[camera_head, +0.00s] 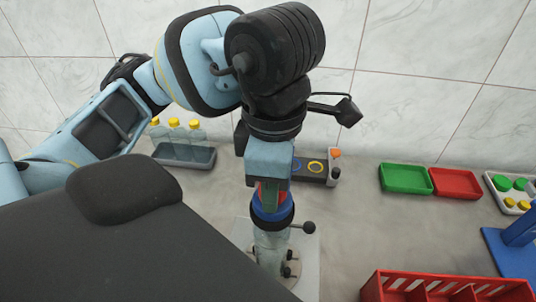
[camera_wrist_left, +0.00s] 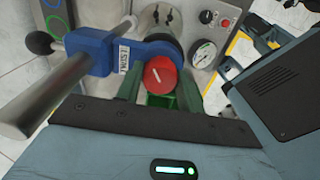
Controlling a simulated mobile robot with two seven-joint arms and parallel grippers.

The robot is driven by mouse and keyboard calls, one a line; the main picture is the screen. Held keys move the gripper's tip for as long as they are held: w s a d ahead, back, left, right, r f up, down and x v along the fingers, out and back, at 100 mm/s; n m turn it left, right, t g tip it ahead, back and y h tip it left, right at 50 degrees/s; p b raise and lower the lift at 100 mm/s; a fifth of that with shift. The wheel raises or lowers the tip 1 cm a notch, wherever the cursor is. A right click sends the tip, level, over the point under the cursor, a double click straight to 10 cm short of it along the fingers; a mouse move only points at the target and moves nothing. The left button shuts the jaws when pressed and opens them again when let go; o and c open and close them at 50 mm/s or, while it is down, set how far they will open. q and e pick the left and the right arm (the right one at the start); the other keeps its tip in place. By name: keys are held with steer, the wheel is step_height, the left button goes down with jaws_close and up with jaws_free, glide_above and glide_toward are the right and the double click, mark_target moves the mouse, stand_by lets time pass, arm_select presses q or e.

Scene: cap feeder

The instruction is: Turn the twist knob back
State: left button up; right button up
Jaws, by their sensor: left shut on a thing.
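The round red twist knob (camera_wrist_left: 160,75) has a white line mark and sits on a blue collar with a label in the left wrist view. The line is tilted. My left gripper (camera_wrist_left: 159,88) has its green fingers on either side of the knob, shut on it. In the head view my left gripper (camera_head: 268,190) points down over the feeder (camera_head: 271,250), above its blue collar (camera_head: 272,208). The wrist mostly hides the knob there. My right gripper is not in view.
A lever with a black ball (camera_head: 309,228) sticks out right of the feeder. Behind are a bottle tray (camera_head: 185,155) and a dark box with rings (camera_head: 310,170). Green (camera_head: 405,178) and red (camera_head: 455,183) trays lie right. A red crate (camera_head: 440,285) stands front right.

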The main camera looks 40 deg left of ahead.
arm_select(q)
steer(key=n+p, duration=0.1)
steer(key=n, duration=0.3)
steer(key=shift+r, duration=0.15)
steer(key=shift+n+p, duration=0.4)
steer(key=shift+n, duration=0.1)
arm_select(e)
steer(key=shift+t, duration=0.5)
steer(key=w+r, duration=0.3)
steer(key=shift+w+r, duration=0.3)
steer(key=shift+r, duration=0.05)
arm_select(q)
steer(key=o, duration=0.9)
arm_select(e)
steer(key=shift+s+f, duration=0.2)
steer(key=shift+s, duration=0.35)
